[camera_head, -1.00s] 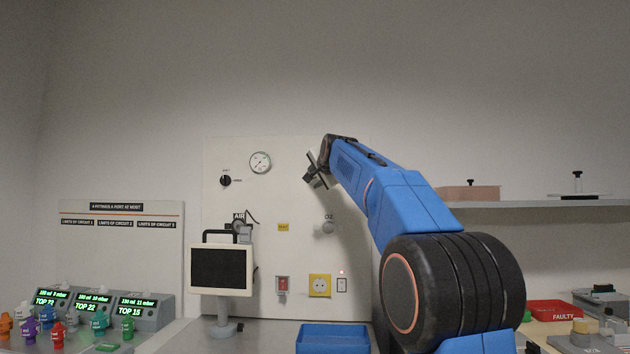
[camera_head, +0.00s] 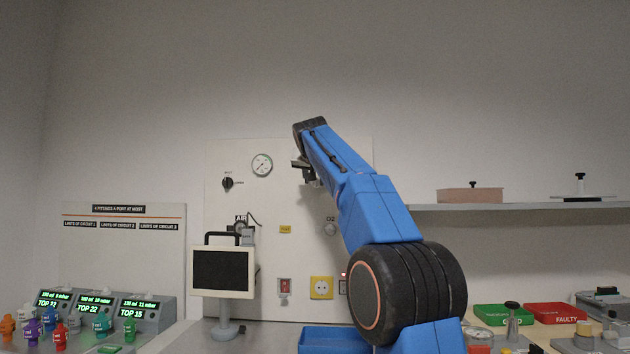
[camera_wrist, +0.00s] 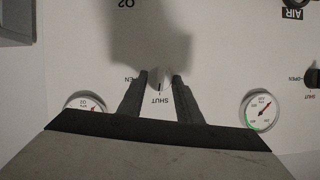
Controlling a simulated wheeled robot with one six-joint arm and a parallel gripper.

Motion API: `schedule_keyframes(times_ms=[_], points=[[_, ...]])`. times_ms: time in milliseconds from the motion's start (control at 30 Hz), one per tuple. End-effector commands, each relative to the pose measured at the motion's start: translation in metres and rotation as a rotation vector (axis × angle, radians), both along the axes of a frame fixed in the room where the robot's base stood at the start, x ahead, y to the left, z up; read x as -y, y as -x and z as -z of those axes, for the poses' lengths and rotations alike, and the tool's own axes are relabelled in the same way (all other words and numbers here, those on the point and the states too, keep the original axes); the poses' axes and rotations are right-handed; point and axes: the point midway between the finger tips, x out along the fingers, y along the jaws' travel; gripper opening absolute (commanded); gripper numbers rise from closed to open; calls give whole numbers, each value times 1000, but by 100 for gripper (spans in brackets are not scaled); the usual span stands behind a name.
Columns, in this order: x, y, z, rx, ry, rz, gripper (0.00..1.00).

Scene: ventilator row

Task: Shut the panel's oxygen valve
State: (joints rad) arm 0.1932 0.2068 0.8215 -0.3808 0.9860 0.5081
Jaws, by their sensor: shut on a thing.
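The panel (camera_head: 270,220) stands upright against the wall. In the wrist view, which shows it upside down, the oxygen valve knob (camera_wrist: 158,76) is a small pale knob between my fingertips. A dark mark on it points at the word SHUT; the word OPEN is to its left, partly covered by a finger. My gripper (camera_wrist: 159,80) is shut on this knob. The O2 gauge (camera_wrist: 84,103) is partly hidden by my gripper. In the head view my gripper (camera_head: 303,172) is at the panel's upper right, and my arm hides the knob and O2 gauge.
The air valve knob (camera_head: 227,184) and air gauge (camera_head: 262,165) are at the panel's upper left. A monitor (camera_head: 222,271) stands before the panel. A blue tray (camera_head: 330,340) is below. A shelf (camera_head: 520,205) runs right of my arm. Green (camera_head: 503,315) and red (camera_head: 556,314) trays lie at right.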

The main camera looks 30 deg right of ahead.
Motion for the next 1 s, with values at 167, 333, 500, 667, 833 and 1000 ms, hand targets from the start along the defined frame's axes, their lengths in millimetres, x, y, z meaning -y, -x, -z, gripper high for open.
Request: schedule_keyframes(times_ms=[167, 333, 500, 667, 833, 1000], points=[[-1, -2, 3, -55, 70, -1, 9], [-1, -2, 3, -82, 111, -1, 9], [-1, -2, 3, -94, 129, 0, 9], [-1, -2, 3, -96, 132, 1, 9], [-1, -2, 3, -95, 132, 0, 9], [-1, -2, 2, -95, 131, 1, 50]])
